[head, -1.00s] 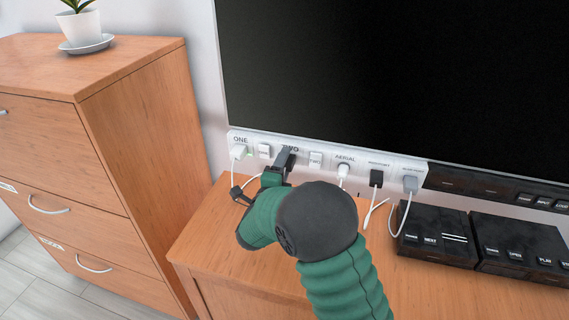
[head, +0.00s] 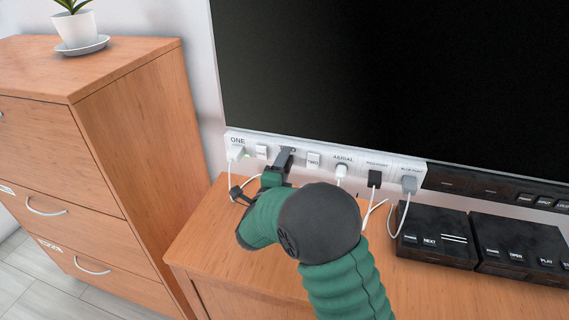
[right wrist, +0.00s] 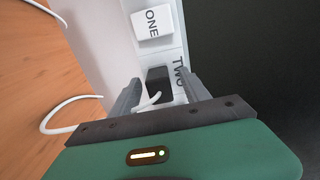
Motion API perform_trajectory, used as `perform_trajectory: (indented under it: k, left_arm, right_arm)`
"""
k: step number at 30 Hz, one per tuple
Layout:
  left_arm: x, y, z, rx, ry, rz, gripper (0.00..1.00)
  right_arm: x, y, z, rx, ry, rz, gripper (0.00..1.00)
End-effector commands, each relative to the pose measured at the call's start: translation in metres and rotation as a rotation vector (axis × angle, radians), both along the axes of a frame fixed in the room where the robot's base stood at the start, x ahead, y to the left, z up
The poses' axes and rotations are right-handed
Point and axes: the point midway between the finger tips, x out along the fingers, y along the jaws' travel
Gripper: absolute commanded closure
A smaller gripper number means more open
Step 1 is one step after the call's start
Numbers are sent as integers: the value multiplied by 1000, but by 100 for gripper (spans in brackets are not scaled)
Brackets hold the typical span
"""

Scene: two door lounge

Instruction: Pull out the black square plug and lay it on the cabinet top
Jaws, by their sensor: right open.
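A black square plug (right wrist: 159,84) with a white cable sits in the socket marked TWO on the white strip (head: 327,148) below the screen. My right gripper (head: 284,158) is at that socket. In the right wrist view its open fingers (right wrist: 156,98) stand on either side of the black plug, with small gaps. In the head view the gripper hides most of this plug. Another black plug (head: 375,179) sits further right in the strip. The wooden cabinet top (head: 223,235) lies below the strip. My left gripper is not in view.
A white plug (head: 237,153) is in socket ONE, and another (head: 341,171) is under AERIAL. A grey plug (head: 409,185) is at the right end. Black boxes (head: 437,236) stand on the cabinet top at right. Its front left part is clear. A taller drawer cabinet (head: 139,140) stands at left.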

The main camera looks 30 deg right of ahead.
Motion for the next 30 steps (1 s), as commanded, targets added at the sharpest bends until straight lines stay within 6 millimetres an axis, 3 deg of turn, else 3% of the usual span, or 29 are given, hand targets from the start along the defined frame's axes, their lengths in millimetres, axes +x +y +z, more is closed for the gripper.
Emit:
perform_trajectory:
  k: [13,26,30]
  left_arm:
    - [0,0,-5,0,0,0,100]
    - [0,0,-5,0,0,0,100]
    - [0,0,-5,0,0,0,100]
  right_arm:
    - [0,0,-1,1,-1,0,45]
    - [0,0,-1,0,0,0,100]
    - [0,0,-1,0,0,0,100]
